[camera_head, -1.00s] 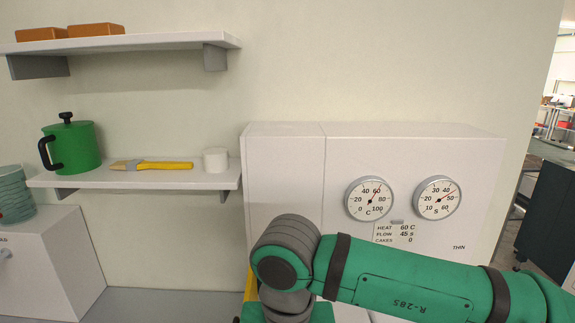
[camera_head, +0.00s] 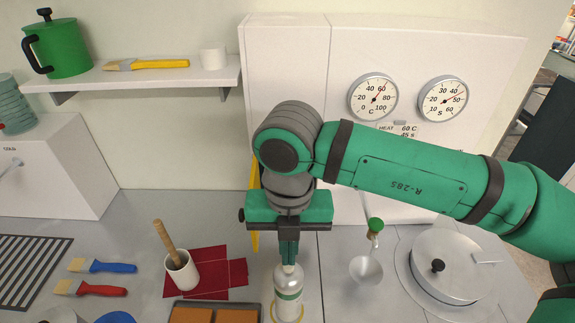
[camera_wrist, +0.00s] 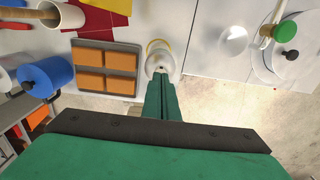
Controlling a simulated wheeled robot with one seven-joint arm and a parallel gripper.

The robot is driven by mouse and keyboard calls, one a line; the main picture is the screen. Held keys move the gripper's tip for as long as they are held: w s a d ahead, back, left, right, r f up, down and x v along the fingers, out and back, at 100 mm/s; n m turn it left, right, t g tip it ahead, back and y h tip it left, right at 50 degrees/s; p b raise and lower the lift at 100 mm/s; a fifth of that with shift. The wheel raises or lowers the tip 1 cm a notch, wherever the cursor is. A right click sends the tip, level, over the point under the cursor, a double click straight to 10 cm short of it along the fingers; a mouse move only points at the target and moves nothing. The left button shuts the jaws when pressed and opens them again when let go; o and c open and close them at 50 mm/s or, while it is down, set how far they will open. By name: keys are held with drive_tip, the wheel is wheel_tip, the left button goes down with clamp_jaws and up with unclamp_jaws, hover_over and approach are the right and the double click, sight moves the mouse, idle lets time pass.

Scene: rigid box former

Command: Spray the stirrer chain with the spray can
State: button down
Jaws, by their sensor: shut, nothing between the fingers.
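The spray can (camera_head: 288,294), white with a green label, stands upright on the counter at the bottom middle of the head view. Its top also shows in the wrist view (camera_wrist: 158,66). My gripper (camera_head: 289,263) is shut, with its fingers pointing down at the can's top. The fingers cover part of the can's top, and I cannot tell whether they touch it. In the wrist view, my gripper (camera_wrist: 160,80) ends right at the can. A yellow ring (camera_wrist: 157,45) shows around or behind the can. I cannot make out a stirrer chain in these frames.
A tray of orange blocks (camera_wrist: 138,59) lies left of the can. A mortar with a pestle (camera_head: 182,271) stands on a red cloth. A metal ladle or bowl (camera_head: 366,270) and a round lidded pan (camera_head: 446,266) are to the right. A white cabinet with dials (camera_head: 290,70) stands behind.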

drive_tip(key=shift+f, duration=0.15)
drive_tip(key=shift+f, duration=0.65)
drive_tip(key=shift+r, duration=0.1)
idle(2.4)
drive_tip(key=shift+r, duration=0.7)
drive_tip(key=shift+r, duration=3)
